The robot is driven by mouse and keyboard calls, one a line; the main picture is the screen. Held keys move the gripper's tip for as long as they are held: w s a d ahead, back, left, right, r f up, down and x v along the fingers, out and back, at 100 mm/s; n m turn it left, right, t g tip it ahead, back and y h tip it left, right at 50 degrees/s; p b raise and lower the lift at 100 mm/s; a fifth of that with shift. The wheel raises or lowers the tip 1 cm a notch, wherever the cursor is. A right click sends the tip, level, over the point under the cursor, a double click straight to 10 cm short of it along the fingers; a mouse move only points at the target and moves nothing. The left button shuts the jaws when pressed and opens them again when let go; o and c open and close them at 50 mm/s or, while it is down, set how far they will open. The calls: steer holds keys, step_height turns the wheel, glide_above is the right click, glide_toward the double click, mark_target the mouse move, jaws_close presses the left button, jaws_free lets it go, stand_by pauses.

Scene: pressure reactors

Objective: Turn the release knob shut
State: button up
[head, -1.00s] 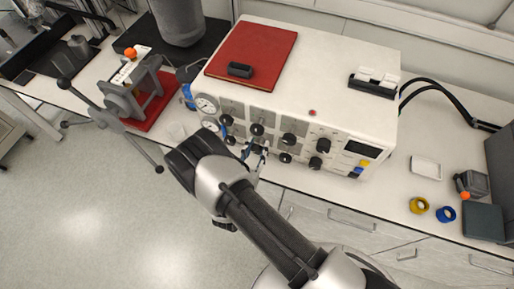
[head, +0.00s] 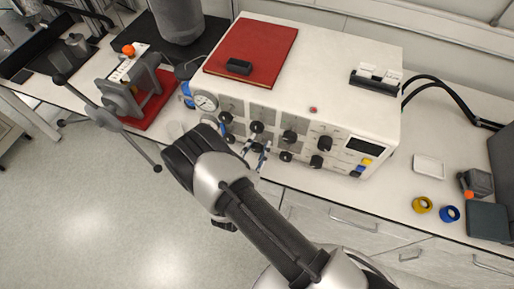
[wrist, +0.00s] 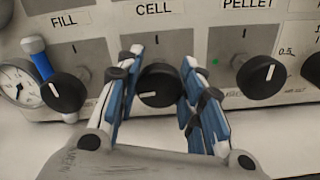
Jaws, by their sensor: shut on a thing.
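In the wrist view, a round black knob (wrist: 158,86) sits below the CELL label on the panel, its white pointer line lying about horizontal toward the left. My gripper (wrist: 163,72) has its two blue-padded fingers on either side of this knob and is shut on it. No label in view reads release. In the head view, my gripper (head: 255,154) reaches the lower front of the white instrument box (head: 330,60), and the knob it holds is mostly hidden there.
Neighbouring black knobs stand close by, under FILL (wrist: 63,92) and PELLET (wrist: 262,76). A pressure gauge (wrist: 18,84) is at the left. A red folder (head: 260,45) lies on the box. A hand press (head: 128,95) stands left of it.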

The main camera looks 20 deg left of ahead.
steer(key=m+b, duration=0.2)
steer(key=m, duration=0.3)
steer(key=shift+f+m, duration=0.1)
steer(key=shift+m, duration=0.2)
steer(key=m+b, duration=0.3)
steer(key=m, duration=0.1)
steer(key=shift+d+f+m, duration=0.1)
steer(key=shift+m, duration=0.2)
steer(key=m+b, duration=0.4)
steer(key=m, duration=0.1)
steer(key=shift+f, duration=0.1)
steer(key=m+b, duration=0.3)
steer(key=m, duration=0.1)
steer(key=shift+m+b, duration=0.3)
steer(key=shift+b, duration=0.05)
steer(key=o, duration=1.1)
